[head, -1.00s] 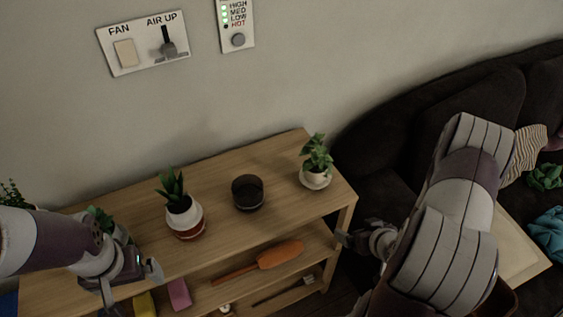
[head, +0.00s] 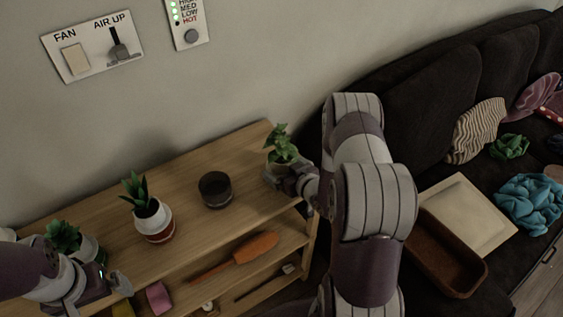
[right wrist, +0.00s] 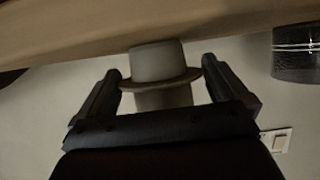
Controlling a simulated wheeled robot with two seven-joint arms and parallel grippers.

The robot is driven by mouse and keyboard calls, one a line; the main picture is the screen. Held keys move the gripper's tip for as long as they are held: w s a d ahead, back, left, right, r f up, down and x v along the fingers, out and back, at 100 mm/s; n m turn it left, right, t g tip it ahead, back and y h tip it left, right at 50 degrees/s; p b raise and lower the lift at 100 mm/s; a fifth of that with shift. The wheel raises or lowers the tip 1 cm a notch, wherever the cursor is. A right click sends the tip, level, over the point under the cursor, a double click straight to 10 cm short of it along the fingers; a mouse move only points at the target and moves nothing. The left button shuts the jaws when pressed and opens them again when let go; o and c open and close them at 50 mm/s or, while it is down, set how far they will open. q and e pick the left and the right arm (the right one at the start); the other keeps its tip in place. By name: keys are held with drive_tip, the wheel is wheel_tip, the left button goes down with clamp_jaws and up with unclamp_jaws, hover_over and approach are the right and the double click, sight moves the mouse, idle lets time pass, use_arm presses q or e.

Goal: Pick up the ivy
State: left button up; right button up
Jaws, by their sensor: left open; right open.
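The ivy (head: 281,142), a leafy green plant in a pale pot, stands at the right end of the wooden shelf. My right gripper (head: 283,178) is open at the pot, in front of its lower part in the head view. In the right wrist view a pale pot with a wide rim (right wrist: 160,60) shows between the two spread fingers of my right gripper (right wrist: 160,72); I cannot tell whether they touch it. Its leaves are out of that view. My left gripper (head: 97,293) is open at the shelf's front left, near another potted plant.
The wooden shelf (head: 185,172) also holds a dark glass jar (head: 215,189), a spiky plant in a white and terracotta pot (head: 153,218) and a leafy plant (head: 63,236) at left. A dark sofa (head: 430,110) with a tray (head: 467,215) and brown box (head: 440,262) lies right.

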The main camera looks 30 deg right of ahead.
sight(286, 159)
drive_tip(key=shift+w+f, duration=0.15)
drive_tip(key=shift+w, duration=0.15)
drive_tip(key=shift+s, duration=0.1)
drive_tip(key=c, duration=0.5)
drive_tip(key=shift+o, duration=0.2)
drive_tip(key=shift+r, duration=0.3)
wheel_tip(286, 159, up, 4)
drive_tip(key=d+r+v, duration=0.1)
drive_tip(key=v, duration=1.2)
drive_tip(key=shift+w+d+r+p, duration=0.3)
drive_tip(key=shift+w+d+r, duration=0.05)
drive_tip(key=shift+d, duration=0.05)
